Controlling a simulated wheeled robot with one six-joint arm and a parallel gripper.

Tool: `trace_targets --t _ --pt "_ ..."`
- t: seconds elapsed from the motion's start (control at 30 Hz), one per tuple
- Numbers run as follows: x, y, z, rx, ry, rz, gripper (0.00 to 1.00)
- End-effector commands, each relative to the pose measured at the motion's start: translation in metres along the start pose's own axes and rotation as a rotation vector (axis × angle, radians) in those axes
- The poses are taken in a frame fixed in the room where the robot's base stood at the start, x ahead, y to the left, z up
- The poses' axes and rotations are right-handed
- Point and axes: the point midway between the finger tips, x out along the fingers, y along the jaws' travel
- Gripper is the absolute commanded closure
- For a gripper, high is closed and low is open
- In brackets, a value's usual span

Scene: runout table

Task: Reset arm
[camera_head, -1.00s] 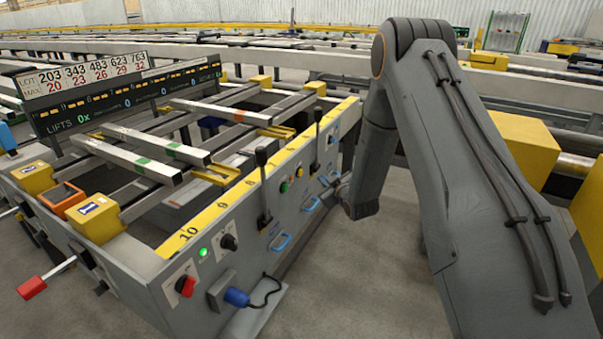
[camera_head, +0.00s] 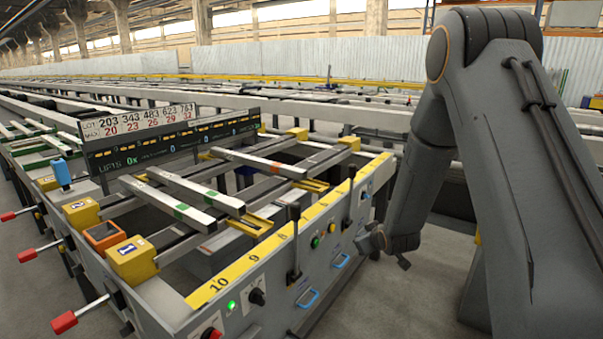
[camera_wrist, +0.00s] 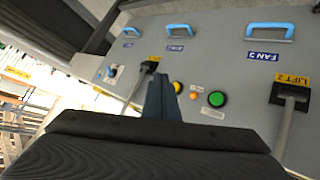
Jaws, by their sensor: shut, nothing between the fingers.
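My gripper (camera_wrist: 161,92) shows in the wrist view as dark fingers close together, with nothing between them. It is in front of the grey control panel (camera_wrist: 226,60); I cannot tell the exact gap. A yellow button (camera_wrist: 177,87) and a green button (camera_wrist: 216,99) are just right of the fingertips. In the head view my arm is folded down at the right, its end beside the panel side of the runout table (camera_head: 262,262). The fingers are too small there to make out.
In the head view, levers (camera_head: 295,245) stick up along the table edge. A display board (camera_head: 170,140) stands on the table. Grey floor (camera_head: 435,285) is open below my arm's end.

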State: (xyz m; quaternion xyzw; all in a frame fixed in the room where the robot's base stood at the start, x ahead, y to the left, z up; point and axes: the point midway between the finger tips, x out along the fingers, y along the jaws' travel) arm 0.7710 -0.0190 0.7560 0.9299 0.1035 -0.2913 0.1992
Motion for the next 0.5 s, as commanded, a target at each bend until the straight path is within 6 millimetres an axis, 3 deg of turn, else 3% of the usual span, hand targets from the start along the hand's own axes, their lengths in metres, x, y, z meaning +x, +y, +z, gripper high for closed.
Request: trace_targets --t 0.03,0.27,0.5 --pt "-0.024 0.0 -0.003 0.028 -0.056 -0.007 1.0" --pt "-0.131 -0.02 0.021 0.168 -0.347 -0.051 1.0" --pt "-0.262 -0.057 0.057 0.32 -0.649 -0.097 1.0"
